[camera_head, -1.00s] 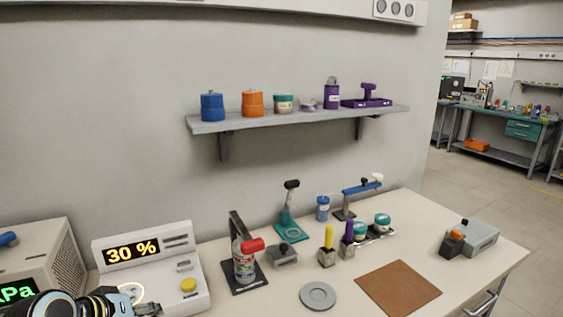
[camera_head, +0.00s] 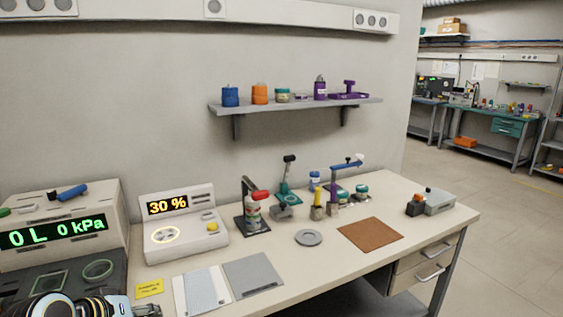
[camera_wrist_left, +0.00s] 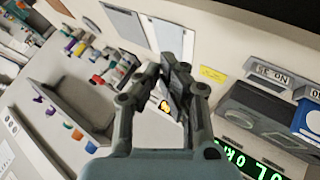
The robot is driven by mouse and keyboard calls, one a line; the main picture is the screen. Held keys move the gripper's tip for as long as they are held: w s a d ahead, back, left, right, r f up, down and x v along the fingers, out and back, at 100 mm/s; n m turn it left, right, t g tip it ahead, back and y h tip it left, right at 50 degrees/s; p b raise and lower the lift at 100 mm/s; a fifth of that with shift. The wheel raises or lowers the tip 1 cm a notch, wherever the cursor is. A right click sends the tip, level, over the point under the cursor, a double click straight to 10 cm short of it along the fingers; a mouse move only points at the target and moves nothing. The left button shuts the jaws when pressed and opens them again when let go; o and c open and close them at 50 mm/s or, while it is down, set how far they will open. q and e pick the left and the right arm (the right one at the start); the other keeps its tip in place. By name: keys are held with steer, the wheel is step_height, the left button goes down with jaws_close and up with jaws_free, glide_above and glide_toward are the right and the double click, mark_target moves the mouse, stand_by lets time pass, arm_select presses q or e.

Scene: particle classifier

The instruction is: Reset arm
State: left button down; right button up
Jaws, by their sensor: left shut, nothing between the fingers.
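My left gripper (camera_wrist_left: 170,80) shows in the left wrist view with its fingers together and nothing between them. It is above the bench and apart from the things on it. In the head view, part of my left arm (camera_head: 70,304) comes in at the bottom left corner, in front of the bench devices. My right gripper is not in either view.
The pressure unit (camera_head: 60,225) with a green "0 L 0 kPa" display and the "30 %" device (camera_head: 183,221) stand on the bench (camera_head: 285,262) at left. Bottles, small tools and a brown mat (camera_head: 370,234) are farther right. A wall shelf (camera_head: 295,105) holds coloured containers.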

arm_select(q)
steer(key=s+a+f+g+y+b, duration=0.15)
steer(key=s+f+b, duration=0.25)
steer(key=s+f, duration=0.6)
steer(key=s+f+g+b, duration=0.2)
steer(key=s+f+b, duration=0.3)
steer(key=f, duration=0.9)
steer(key=s+a+f+g+y+b, duration=0.1)
steer(key=s+f+b, duration=0.3)
steer(key=s+f, duration=0.6)
steer(key=s+a+f+m+g+y+b, duration=0.1)
steer(key=s+f+m+b, duration=0.1)
steer(key=s+f, duration=0.7)
steer(key=s+a+f+m+g+y+b, duration=0.1)
steer(key=s+f+b, duration=0.3)
steer(key=s+f, duration=0.5)
steer(key=s+m+g, duration=0.1)
steer(key=s, duration=0.4)
steer(key=shift+s+a+m, duration=0.15)
steer(key=shift+a+m, duration=0.15)
steer(key=shift+m, duration=0.1)
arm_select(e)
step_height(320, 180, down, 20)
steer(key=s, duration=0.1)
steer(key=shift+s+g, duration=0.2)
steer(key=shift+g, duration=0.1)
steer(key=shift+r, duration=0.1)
